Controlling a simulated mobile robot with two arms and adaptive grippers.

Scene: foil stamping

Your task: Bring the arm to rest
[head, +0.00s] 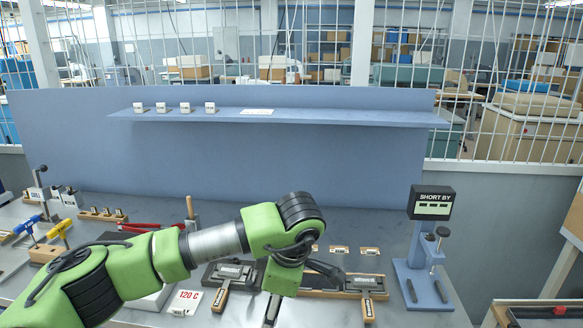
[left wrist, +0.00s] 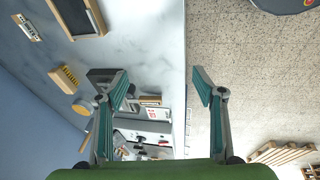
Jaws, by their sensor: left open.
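My left arm (head: 215,245) reaches in from the left in the head view, bent over the front of the grey workbench (head: 355,240). Its wrist hangs above the dark metal fixtures near the middle, and it hides part of them. In the left wrist view my left gripper (left wrist: 160,85) has its two fingers spread wide with nothing between them. Bench edge and floor show beyond the gap. My right gripper is in neither view.
A "SHORT BY" display (head: 433,203) on a blue stand is at the right. A "120 C" sign (head: 186,300) lies below my arm. Yellow- and blue-handled tools (head: 58,232) are at the left. A shelf (head: 330,118) holds several white blocks. Speckled floor (left wrist: 255,80) shows beyond the bench.

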